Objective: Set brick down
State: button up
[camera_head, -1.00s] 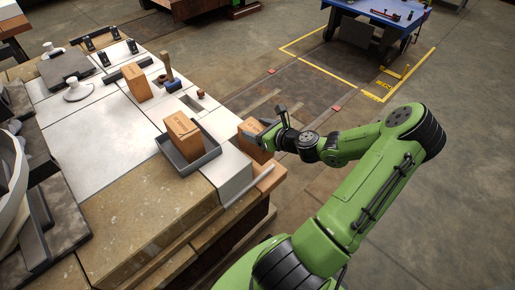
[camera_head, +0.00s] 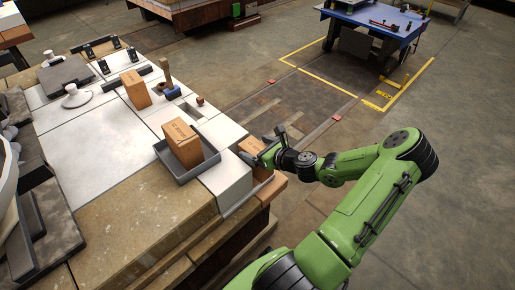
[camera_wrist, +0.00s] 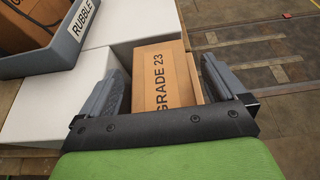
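An orange-brown brick marked "GRADE 23" (camera_wrist: 165,80) sits between the two fingers of my gripper (camera_wrist: 168,98) in the wrist view. In the head view my gripper (camera_head: 262,156) is at the table's right edge. The brick (camera_head: 252,148) is there beside the white block (camera_head: 228,177), low against its far right side. Its underside is hidden, so I cannot tell whether it rests on the ledge (camera_head: 268,190).
A grey tray (camera_head: 176,172) labelled "RUBBLE" in the wrist view (camera_wrist: 75,40) holds another brick (camera_head: 182,142). A further brick (camera_head: 136,90) stands on the white tabletop near a blue-based tool (camera_head: 172,90). Open floor lies to the right.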

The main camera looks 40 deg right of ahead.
jog(key=shift+r, duration=0.15)
jog(key=p+v, duration=0.4)
jog(key=v, duration=0.8)
jog(key=w+a+r+n+g+y, duration=0.1)
jog(key=a+r+n+g, duration=0.1)
jog(key=a+n+g, duration=0.5)
jog(key=w+a+r+n+g+y, duration=0.1)
jog(key=a+r+n+g, duration=0.1)
jog(key=a+n, duration=0.8)
jog(key=s+a+r+n+h, duration=0.1)
jog(key=s+a+r+n, duration=0.3)
jog(key=r+n, duration=0.4)
jog(key=s+a+r+n+t+h, duration=0.1)
jog(key=s+a+r+n, duration=0.4)
jog(key=n, duration=0.5)
notch_tip(320, 180, up, 3)
jog(key=shift+s+a+f+n, duration=0.1)
jog(key=shift+s+a+n, duration=0.2)
jog(key=shift+s, duration=0.7)
